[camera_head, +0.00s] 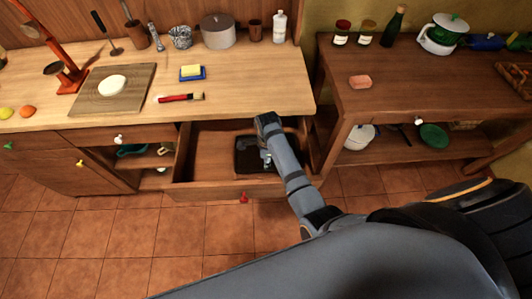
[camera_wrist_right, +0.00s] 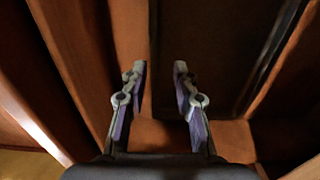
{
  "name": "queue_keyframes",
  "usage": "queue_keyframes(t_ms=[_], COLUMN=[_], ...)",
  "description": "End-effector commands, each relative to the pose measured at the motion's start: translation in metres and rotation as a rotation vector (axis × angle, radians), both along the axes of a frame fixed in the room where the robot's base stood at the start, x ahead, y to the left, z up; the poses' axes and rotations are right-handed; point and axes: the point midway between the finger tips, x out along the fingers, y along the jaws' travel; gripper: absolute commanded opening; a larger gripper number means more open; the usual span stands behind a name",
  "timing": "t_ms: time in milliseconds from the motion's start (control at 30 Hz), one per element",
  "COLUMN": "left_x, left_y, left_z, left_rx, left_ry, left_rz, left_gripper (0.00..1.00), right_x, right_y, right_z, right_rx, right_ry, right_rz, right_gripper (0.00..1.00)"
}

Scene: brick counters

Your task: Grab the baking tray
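The baking tray (camera_head: 248,163) is dark and lies in the open drawer (camera_head: 205,160) under the left counter. My right arm reaches down into the drawer, over the tray, and hides part of it. My right gripper (camera_head: 267,161) is at the tray, mostly hidden by the arm. In the right wrist view my right gripper (camera_wrist_right: 160,75) is open, with a clear gap between its fingers and nothing held. The dark tray (camera_wrist_right: 220,50) lies beyond the fingertips there. I cannot tell whether the fingers touch it. My left gripper is not in view.
A second table (camera_head: 420,85) stands at right. The tiled floor in front is clear.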

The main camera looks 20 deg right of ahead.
Motion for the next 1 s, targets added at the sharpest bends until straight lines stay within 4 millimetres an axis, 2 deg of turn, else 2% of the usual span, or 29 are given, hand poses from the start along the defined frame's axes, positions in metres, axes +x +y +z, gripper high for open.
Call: queue_keyframes(t_ms=[200,300,533,700,767,1000], left_x=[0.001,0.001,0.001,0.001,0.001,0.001], left_y=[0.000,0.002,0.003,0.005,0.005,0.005], left_z=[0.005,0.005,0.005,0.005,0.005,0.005], left_rx=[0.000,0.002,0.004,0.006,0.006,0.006], left_ry=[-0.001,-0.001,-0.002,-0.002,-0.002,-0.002], left_rz=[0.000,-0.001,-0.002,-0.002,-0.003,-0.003], left_gripper=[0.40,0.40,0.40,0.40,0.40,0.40], right_x=[-0.004,-0.004,-0.004,-0.004,-0.004,-0.004], right_y=[0.001,0.001,0.001,0.001,0.001,0.001], right_z=[-0.037,-0.046,-0.048,-0.048,-0.048,-0.048], right_rx=[-0.002,-0.001,-0.001,-0.001,-0.001,-0.001], right_ry=[0.005,0.002,0.000,0.000,0.000,0.001], right_rz=[0.000,0.000,0.000,0.000,0.000,0.000], right_gripper=[0.29,0.29,0.29,0.06,0.00,0.00])
